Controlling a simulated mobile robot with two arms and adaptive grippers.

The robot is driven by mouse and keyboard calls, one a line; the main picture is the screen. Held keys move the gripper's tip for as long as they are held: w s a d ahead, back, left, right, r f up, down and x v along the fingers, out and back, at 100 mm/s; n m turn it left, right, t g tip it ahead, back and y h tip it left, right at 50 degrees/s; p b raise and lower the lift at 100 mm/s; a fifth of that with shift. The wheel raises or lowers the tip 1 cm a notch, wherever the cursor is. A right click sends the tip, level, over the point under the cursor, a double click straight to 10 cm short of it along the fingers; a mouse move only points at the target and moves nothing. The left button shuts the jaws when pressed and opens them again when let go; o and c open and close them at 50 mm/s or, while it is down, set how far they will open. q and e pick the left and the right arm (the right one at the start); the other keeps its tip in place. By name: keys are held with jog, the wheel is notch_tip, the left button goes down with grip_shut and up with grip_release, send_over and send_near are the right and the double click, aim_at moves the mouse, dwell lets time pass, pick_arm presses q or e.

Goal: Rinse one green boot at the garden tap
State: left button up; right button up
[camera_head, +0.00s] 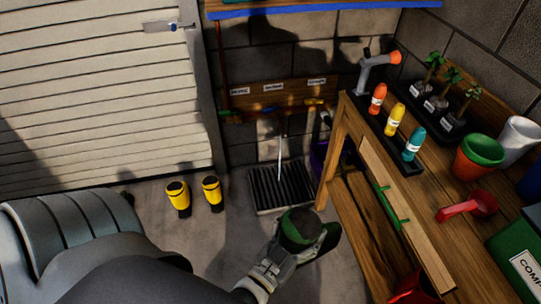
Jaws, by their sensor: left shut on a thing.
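A dark green boot (328,238) is held in my left gripper (284,252), low in the middle of the head view. The gripper is shut on it, and the boot appears tilted with its upper part towards me. The boot is in front of a dark slatted grate (281,188) on the floor by the wall. Above the grate, a thin red pipe (222,65) runs down the wall to small coloured fittings (232,117) that may be the tap. A thin pale vertical line stands over the grate; I cannot tell whether it is water. My right gripper is not in view.
Two yellow boots (178,197) stand on the floor left of the grate. A wooden workbench (450,235) with bottles, seedlings, pots and a red scoop (468,206) fills the right side, close to the held boot. A pale slatted door (95,100) is at the left.

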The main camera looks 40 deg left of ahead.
pick_arm(q)
jog(key=shift+s+d+r+n, duration=0.1)
jog(key=shift+d+n, duration=0.2)
jog(key=shift+d, duration=0.1)
